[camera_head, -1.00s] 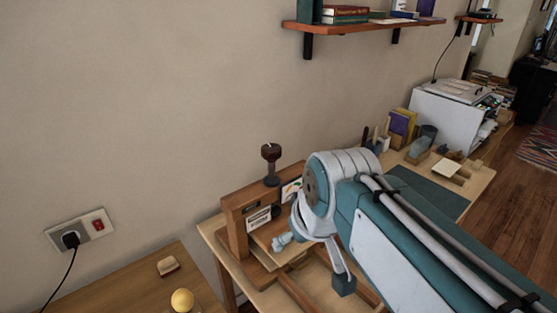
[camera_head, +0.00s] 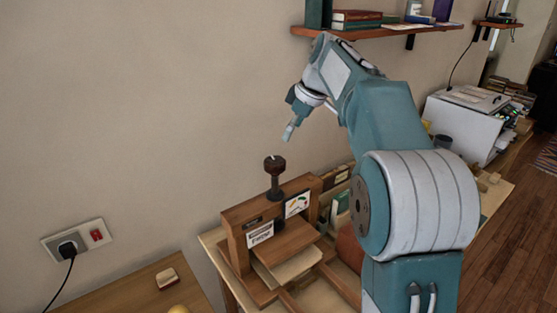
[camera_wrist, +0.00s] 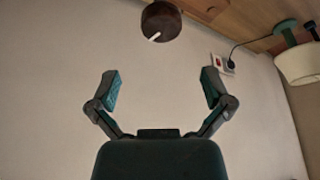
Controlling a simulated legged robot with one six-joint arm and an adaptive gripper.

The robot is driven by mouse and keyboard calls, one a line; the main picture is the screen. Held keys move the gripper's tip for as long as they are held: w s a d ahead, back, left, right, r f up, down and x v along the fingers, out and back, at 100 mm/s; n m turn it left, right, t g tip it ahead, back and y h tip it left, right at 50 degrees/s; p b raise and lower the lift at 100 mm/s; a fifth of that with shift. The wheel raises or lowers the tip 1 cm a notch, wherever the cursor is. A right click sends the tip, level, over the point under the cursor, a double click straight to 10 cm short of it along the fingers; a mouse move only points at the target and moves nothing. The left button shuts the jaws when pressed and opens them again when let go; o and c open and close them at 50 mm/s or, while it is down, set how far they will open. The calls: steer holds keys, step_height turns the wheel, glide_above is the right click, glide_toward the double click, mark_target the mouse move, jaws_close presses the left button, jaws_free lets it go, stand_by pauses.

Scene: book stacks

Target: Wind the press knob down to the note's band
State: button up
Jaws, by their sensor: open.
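The wooden book press (camera_head: 236,246) stands on the table below the wall shelf. Its dark brown knob (camera_head: 275,165) sits on top of a dark screw post and has a white pointer mark. The knob also shows in the wrist view (camera_wrist: 161,21), beyond the fingertips. A white note (camera_head: 260,234) with writing too small to read and a second card with a coloured dial picture (camera_head: 297,204) are on the press's front beam. My gripper (camera_head: 290,130) is above the knob, apart from it. Its two fingers (camera_wrist: 161,90) are spread and empty in the wrist view.
A wooden shelf (camera_head: 350,33) with books juts from the wall close to my arm. A white machine (camera_head: 462,122) stands at the right. A wall socket (camera_head: 80,241) with a plug is at the left. The wall left of the knob is clear.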

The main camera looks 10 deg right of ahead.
mark_target(275, 161)
steer(key=x, duration=1.1)
steer(key=shift+a+r, duration=0.1)
steer(key=shift+a, duration=0.05)
steer(key=c, duration=0.9)
